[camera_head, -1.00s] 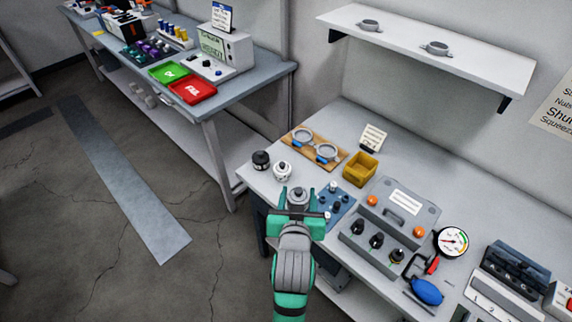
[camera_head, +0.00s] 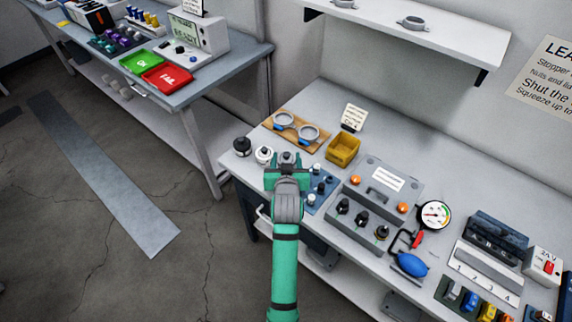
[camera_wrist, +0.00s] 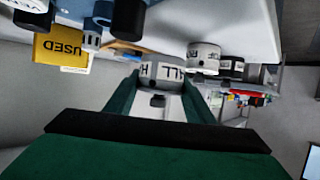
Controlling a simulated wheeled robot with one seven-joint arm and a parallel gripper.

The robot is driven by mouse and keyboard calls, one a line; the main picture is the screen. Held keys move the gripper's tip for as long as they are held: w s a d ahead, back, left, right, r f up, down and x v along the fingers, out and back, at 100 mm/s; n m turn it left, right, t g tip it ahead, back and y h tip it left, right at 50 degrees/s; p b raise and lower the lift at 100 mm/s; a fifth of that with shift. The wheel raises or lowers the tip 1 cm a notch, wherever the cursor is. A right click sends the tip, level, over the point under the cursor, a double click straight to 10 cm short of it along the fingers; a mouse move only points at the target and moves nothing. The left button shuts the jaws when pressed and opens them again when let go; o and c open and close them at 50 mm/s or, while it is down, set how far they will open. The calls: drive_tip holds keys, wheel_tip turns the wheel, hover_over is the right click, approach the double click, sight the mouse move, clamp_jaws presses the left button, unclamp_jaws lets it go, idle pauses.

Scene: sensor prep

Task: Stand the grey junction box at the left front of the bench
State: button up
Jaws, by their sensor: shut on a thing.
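Behind are a wooden board (camera_head: 284,119) with two round grey rings and a yellow bin (camera_head: 343,148). A grey test case (camera_head: 352,232) stands to the right. A wall shelf (camera_head: 440,45) overhangs the back.

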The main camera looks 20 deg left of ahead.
drive_tip(key=shift+w+f, duration=0.45)
drive_tip(key=shift+f, duration=1.5)
drive_tip(key=shift+f, duration=0.1)
drive_tip(key=o, duration=0.8)
drive_tip(key=v, duration=1.2)
drive_tip(key=shift+a, duration=0.1)
